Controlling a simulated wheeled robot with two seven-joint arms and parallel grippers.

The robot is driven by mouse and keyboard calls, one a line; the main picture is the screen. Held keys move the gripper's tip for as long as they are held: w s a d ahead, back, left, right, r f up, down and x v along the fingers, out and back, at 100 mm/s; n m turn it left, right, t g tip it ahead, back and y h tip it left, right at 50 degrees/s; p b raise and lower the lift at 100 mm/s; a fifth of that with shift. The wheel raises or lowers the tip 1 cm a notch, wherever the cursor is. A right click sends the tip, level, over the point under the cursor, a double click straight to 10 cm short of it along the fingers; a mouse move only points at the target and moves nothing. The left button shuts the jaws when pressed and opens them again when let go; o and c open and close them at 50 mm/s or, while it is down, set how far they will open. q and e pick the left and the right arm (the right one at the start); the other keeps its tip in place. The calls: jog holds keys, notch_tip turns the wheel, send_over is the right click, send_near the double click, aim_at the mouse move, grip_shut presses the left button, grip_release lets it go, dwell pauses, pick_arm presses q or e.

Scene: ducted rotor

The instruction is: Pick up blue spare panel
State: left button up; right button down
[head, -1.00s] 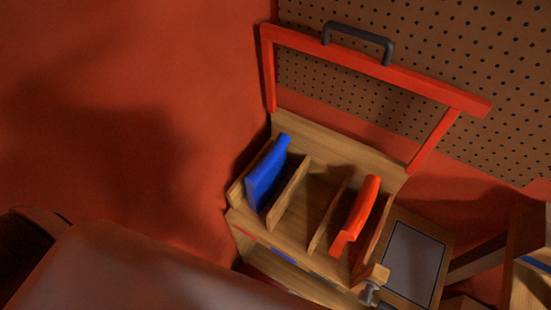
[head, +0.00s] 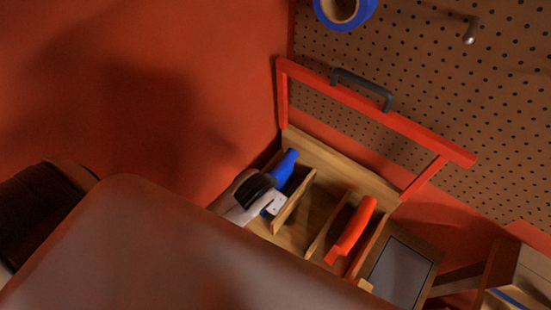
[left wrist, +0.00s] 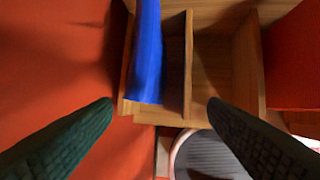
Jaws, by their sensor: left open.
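The blue spare panel (head: 285,168) stands in the left compartment of a wooden divided rack (head: 296,204). In the head view its lower part is hidden behind my left gripper (head: 274,205), which is over the near left side of the rack. In the left wrist view the blue panel (left wrist: 147,55) is ahead, beyond the fingertips and left of the middle. The dark fingers of my left gripper (left wrist: 160,105) are wide apart with nothing between them touching. My right gripper is not in view.
A red panel (head: 351,231) stands in the right compartment. A red frame with a dark handle (head: 361,88) rises behind the rack, before a pegboard (head: 430,70). Blue tape (head: 362,12) hangs above. A red wall (head: 215,90) lies close on the left.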

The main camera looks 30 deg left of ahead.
pick_arm(q)
jog(key=t+y, duration=0.1)
send_near(276, 174)
jog(key=shift+n+y, duration=0.3)
jog(key=x, duration=0.6)
jog(key=shift+w+d+f, duration=0.25)
jog(key=shift+w+d, duration=0.1)
jog(key=shift+w, duration=0.05)
jog(key=shift+p+x, duration=0.45)
jog(key=shift+x, duration=2.65)
jog(key=shift+s+a, duration=0.15)
jog(key=shift+s, duration=0.05)
grip_shut()
